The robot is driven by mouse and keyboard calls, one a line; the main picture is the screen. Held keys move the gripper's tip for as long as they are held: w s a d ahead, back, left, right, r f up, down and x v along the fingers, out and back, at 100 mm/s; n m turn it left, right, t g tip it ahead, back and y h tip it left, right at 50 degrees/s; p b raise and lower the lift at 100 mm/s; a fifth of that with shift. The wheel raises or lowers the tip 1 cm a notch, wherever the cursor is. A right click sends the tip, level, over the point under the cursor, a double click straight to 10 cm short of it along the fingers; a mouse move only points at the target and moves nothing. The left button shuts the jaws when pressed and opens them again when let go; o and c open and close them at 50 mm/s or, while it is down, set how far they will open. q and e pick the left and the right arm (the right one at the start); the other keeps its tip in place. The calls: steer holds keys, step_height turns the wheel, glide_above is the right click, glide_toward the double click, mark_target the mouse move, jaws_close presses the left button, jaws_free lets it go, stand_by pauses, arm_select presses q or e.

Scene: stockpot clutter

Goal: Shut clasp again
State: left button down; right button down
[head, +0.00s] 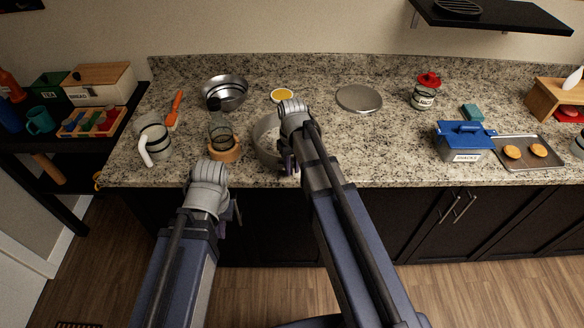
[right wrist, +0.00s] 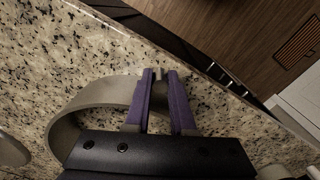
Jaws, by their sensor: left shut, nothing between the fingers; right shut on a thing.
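A grey metal ring (head: 263,148), like a springform pan side, stands on the counter near its front edge. The speckled counter shows inside its band (right wrist: 66,128) in the right wrist view. My right gripper (head: 287,163) is at the front right of the ring and hides that part of it. Its purple fingers (right wrist: 160,76) are shut on the clasp at the ring's side, though the clasp itself is mostly hidden, so its position cannot be told. My left gripper (head: 238,212) is shut and empty, low in front of the counter and apart from the ring.
A glass jar (head: 220,132) in a wooden base (head: 226,153) stands close left of the ring. A round metal disc (head: 358,98) lies behind right. The counter right of the ring is clear up to the blue box (head: 463,142).

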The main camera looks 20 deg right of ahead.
mark_target(292, 165)
steer(key=c, duration=0.8)
jaws_free()
steer(key=shift+o, duration=0.2)
step_height(292, 165, up, 8)
steer(key=p, duration=0.7)
steer(key=shift+f+p, duration=0.1)
steer(key=shift+p, duration=0.3)
